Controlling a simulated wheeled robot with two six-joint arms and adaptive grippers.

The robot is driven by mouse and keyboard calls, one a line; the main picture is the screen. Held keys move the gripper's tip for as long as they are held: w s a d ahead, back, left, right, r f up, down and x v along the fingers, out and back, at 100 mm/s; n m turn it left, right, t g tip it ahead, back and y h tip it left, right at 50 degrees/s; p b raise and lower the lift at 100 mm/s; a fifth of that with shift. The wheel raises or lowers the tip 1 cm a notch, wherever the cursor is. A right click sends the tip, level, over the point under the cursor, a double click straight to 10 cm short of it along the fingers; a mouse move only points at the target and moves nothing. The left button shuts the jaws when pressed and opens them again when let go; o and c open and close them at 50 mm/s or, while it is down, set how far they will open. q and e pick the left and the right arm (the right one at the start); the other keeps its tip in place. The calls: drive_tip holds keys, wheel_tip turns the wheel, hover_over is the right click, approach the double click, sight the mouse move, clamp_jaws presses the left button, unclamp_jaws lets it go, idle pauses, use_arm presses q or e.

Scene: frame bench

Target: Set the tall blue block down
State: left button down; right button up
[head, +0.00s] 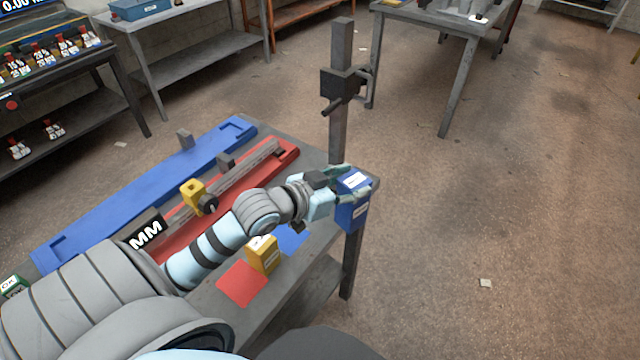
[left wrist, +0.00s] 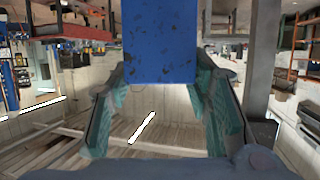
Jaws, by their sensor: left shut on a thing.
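The tall blue block (head: 352,212) is held at the right end of the bench in the head view, with white labels on its faces. My left gripper (head: 350,187) is shut on it. In the left wrist view the blue block (left wrist: 160,42) fills the upper middle between the two green-grey fingers of my left gripper (left wrist: 160,95). Whether the block's base touches anything is hard to tell; it appears at or past the bench edge. A blue square mat (head: 291,239) lies on the bench, partly hidden by my left arm. My right gripper is not in view.
A yellow block (head: 263,254) stands near a red mat (head: 241,284) on the grey bench. A long blue rail (head: 140,195) and a red rail (head: 285,158) lie behind my arm. A grey post (head: 341,100) with a dark clamp rises at the bench's far corner.

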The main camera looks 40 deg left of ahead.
use_arm(q)
drive_tip(key=w+a+r+n+y+p, duration=0.3)
drive_tip(key=a+r, duration=0.2)
drive_tip(key=a, duration=0.6)
wheel_tip(320, 180, down, 10)
drive_tip(key=b, duration=0.2)
drive_tip(key=shift+r+b, duration=0.25)
drive_tip(key=shift+b, duration=0.05)
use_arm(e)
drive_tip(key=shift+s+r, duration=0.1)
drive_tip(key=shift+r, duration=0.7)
use_arm(q)
drive_tip(key=shift+s, duration=0.1)
drive_tip(key=c, duration=0.8)
unclamp_jaws()
